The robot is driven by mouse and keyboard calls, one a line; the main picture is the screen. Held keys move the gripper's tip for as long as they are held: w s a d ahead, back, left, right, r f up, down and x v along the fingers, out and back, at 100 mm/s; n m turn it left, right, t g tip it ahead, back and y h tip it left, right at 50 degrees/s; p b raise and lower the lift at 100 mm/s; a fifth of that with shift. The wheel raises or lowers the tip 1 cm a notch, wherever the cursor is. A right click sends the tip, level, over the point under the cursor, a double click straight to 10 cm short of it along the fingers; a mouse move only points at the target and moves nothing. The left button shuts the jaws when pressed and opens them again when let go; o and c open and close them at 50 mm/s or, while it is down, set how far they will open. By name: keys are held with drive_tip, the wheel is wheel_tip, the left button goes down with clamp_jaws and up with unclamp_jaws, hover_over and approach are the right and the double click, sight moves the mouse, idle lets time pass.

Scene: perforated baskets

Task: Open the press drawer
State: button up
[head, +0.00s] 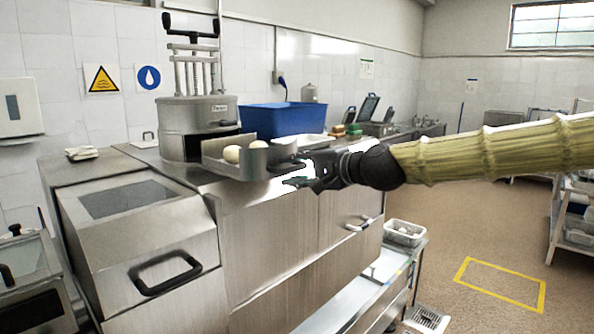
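The metal press (197,116) stands on the steel counter, with a dark opening in its front. Its shallow metal drawer (228,168) sticks out of this opening to the right. Pale round balls (231,154) show in the drawer, resembling dough. My gripper (289,174) reaches in from the right, at the drawer's right end, where a dark part resembles its handle. The fingers overlap that end in this view. I cannot tell whether they touch or grip the handle, or how far they are apart.
A blue bin (283,120) and a white tray stand behind the drawer on the counter. A slanted metal lid with a black handle (165,273) is at the front left. A perforated basket (404,232) sits low on the right. Open floor lies further right.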

drive_tip(key=v, duration=1.2)
drive_tip(key=shift+s+d, duration=0.1)
wheel_tip(320, 180, down, 24)
drive_tip(key=a+g+h, duration=0.1)
drive_tip(key=g+h, duration=0.1)
drive_tip(key=h, duration=0.1)
drive_tip(key=s+d+f+n+g+h, duration=0.1)
drive_tip(key=s+f+h, duration=0.15)
drive_tip(key=f, duration=0.85)
drive_tip(key=s+d+f+g+h, duration=0.1)
drive_tip(key=s+f, duration=0.3)
drive_tip(key=f, duration=0.7)
drive_tip(key=s+d+f+n+g+h, duration=0.15)
drive_tip(key=s+d+f, duration=0.25)
drive_tip(key=s+f, duration=0.6)
drive_tip(key=s+d+f+n+g+h, duration=0.2)
drive_tip(key=s+d+f, duration=0.4)
drive_tip(key=s+f, duration=0.3)
drive_tip(key=s+d+f+n+g+h, duration=0.2)
drive_tip(key=s+d+f, duration=0.4)
drive_tip(key=s, duration=0.9)
wheel_tip(320, 180, down, 3)
drive_tip(key=shift+f+n, duration=0.1)
drive_tip(key=shift+n, duration=0.45)
